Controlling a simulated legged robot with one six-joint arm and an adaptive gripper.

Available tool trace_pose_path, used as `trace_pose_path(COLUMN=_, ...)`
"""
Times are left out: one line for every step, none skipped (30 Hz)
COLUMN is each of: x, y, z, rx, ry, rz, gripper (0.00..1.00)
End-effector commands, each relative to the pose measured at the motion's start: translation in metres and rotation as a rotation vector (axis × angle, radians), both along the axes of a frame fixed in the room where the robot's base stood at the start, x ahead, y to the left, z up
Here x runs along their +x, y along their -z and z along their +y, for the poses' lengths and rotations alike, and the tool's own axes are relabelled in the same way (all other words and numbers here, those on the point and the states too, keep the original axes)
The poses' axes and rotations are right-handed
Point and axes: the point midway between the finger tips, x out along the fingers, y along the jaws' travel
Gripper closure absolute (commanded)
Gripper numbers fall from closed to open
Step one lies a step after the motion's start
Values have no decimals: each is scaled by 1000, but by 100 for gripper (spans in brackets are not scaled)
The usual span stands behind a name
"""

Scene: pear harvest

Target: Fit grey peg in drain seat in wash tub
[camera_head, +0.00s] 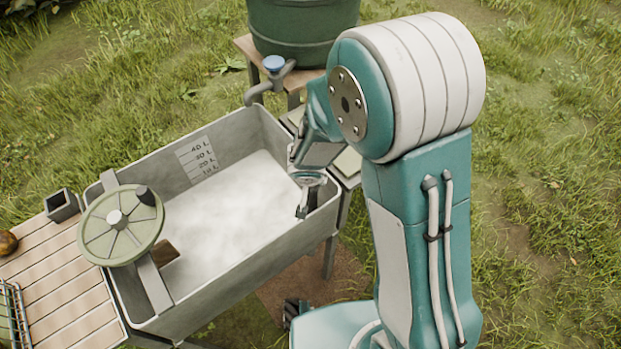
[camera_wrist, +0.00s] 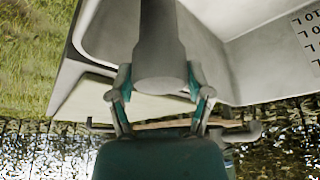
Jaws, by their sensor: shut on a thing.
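The wash tub (camera_head: 225,285) is a grey rectangular basin with a pale, cloudy white interior. My gripper (camera_head: 307,182) is at the tub's right end, with its fingers pointing down by the inner wall. In the wrist view my gripper (camera_wrist: 160,85) is shut on the grey peg (camera_wrist: 160,45), a thick cylinder with a wider end between the fingers. The peg's far end runs off the top of the wrist view, so I cannot tell whether it touches anything. The drain seat cannot be made out in either view.
A hand wheel (camera_head: 122,225) on a crossbar spans the tub's left end. A green barrel (camera_head: 303,22) with a blue-topped tap (camera_head: 273,66) stands behind. A slatted table (camera_head: 65,285) with a small grey box (camera_head: 62,205) is at left. Volume marks (camera_head: 197,160) line the back wall.

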Motion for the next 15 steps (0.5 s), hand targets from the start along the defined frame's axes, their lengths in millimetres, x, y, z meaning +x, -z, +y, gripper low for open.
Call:
trace_pose_path(x=0, y=0, z=0, rx=1, ry=0, rz=-1, gripper=95)
trace_pose_path(x=0, y=0, z=0, rx=1, ry=0, rz=-1, gripper=95)
trace_pose_path(x=0, y=0, z=0, rx=1, ry=0, rz=-1, gripper=95)
trace_pose_path(x=0, y=0, z=0, rx=1, ry=0, rz=-1, gripper=95)
trace_pose_path(x=0, y=0, z=0, rx=1, ry=0, rz=-1, gripper=95)
trace_pose_path(x=0, y=0, z=0, rx=1, ry=0, rz=-1, gripper=95)
trace_pose_path(x=0, y=0, z=0, rx=-1, ry=-1, rz=-1, gripper=95)
trace_pose_path(x=0, y=1, z=0, rx=-1, ry=-1, rz=-1, gripper=95)
trace_pose_path(x=0, y=1, z=0, rx=-1, ry=-2, rz=-1, gripper=95)
trace_pose_path(x=0, y=2, z=0, rx=-1, ry=-1, rz=-1, gripper=95)
trace_pose_path(x=0, y=3, z=0, rx=-1, ry=-1, rz=-1, gripper=95)
trace_pose_path(x=1, y=4, z=0, rx=-1, ry=-2, rz=-2, gripper=95)
trace_pose_path(x=1, y=5, z=0, rx=-1, ry=-1, rz=-2, gripper=95)
trace_pose_path(x=1, y=5, z=0, rx=-1, ry=-1, rz=-2, gripper=95)
trace_pose_path(x=1, y=6, z=0, rx=-1, ry=-2, rz=-2, gripper=95)
